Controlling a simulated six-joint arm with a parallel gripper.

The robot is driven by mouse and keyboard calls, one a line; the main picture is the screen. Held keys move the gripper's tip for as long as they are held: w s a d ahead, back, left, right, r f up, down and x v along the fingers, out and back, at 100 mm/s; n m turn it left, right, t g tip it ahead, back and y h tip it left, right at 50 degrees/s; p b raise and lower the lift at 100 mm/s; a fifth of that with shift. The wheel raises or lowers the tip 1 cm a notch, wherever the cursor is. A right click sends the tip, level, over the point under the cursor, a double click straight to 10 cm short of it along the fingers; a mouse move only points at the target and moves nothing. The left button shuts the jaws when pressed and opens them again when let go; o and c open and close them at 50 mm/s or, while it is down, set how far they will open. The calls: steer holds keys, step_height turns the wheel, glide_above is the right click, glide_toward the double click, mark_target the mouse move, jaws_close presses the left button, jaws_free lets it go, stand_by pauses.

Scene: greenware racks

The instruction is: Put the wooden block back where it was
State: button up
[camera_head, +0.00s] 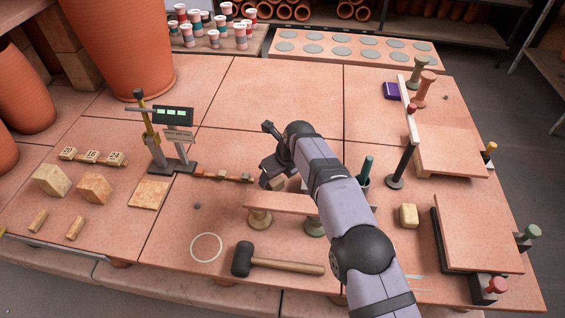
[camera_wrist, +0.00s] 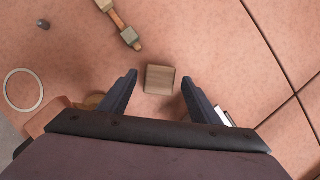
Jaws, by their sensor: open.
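A small square wooden block (camera_wrist: 160,79) lies on the terracotta-coloured tabletop in the wrist view. It sits between and just beyond the tips of my gripper (camera_wrist: 159,77), with clear gaps on both sides. My gripper is open and empty. In the head view my gripper (camera_head: 268,153) is over the middle of the table, and a pale bit beneath it may be the block, mostly hidden by my arm. Other wooden blocks stand at the left (camera_head: 45,180), beside it (camera_head: 95,188), and right of my arm (camera_head: 408,215).
A strip with small wooden pieces (camera_head: 222,175) ends close to the block. A low raised board (camera_head: 280,202) on round feet is near my arm. A mallet (camera_head: 280,262), a ring (camera_head: 206,247) and a gauge stand (camera_head: 170,140) are around. The back middle tiles are clear.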

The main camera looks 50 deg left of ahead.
steer(key=b+v, duration=0.1)
steer(key=v, duration=0.8)
steer(key=shift+d+r, duration=0.15)
steer(key=shift+r, duration=0.05)
steer(key=w+d+r+n+h+p, duration=0.1)
steer(key=w+d+r+n+p, duration=0.25)
steer(key=w+d, duration=1)
steer(key=w+d+r+n+t+h+p, duration=0.1)
steer(key=d+n, duration=0.1)
steer(key=d, duration=0.9)
steer(key=w+d+r+n+h+p, duration=0.1)
steer(key=d+r+n, duration=0.15)
steer(key=d, duration=0.75)
steer(key=s+d+n+p, duration=0.2)
steer(key=s+d+n, duration=0.2)
steer(key=d, duration=1.1)
steer(key=s+d+n+g+h+p, duration=0.1)
steer(key=s+d+n+p, duration=0.1)
steer(key=s+d+n, duration=0.4)
steer(key=s+d, duration=0.5)
steer(key=s, duration=0.1)
steer(key=shift+d+f, duration=0.2)
steer(key=shift+f, duration=0.2)
